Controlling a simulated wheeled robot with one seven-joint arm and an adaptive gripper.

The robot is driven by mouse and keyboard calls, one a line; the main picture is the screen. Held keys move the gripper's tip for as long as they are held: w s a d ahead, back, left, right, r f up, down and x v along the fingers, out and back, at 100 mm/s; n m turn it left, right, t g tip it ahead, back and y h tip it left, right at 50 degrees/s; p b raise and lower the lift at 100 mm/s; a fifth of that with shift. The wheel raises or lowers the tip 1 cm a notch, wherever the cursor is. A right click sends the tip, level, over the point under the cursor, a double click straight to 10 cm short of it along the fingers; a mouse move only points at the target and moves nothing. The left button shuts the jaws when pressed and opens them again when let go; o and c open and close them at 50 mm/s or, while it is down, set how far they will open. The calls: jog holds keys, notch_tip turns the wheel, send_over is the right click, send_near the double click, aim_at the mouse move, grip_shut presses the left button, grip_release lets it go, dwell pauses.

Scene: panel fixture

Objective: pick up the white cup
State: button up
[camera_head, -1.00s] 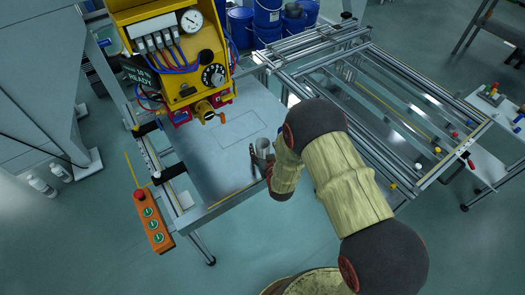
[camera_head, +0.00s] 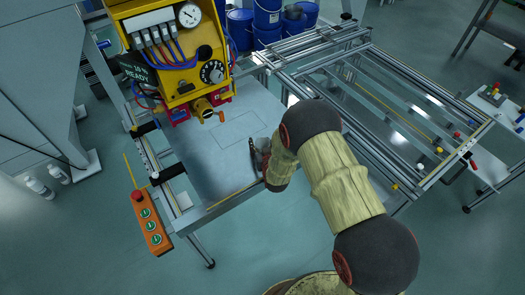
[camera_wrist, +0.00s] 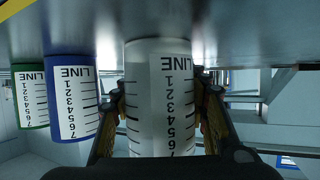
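The white cup (camera_wrist: 160,100) fills the middle of the wrist view and carries a label with LINE and a number scale. The fingers of my gripper (camera_wrist: 161,105) stand on both sides of it, close to its walls. I cannot tell whether they press on it. In the head view my gripper (camera_head: 257,158) is low over the front right part of the grey table (camera_head: 210,165). My arm and gripper largely hide the cup in that view.
A blue container (camera_wrist: 72,98) and a green container (camera_wrist: 30,95) with similar labels show left of the cup in the wrist view. A yellow panel (camera_head: 180,60) with gauge, dial and hoses stands behind the table. An orange button box (camera_head: 150,222) hangs at the left front.

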jog(key=c, duration=0.4)
jog(key=shift+c, duration=0.3)
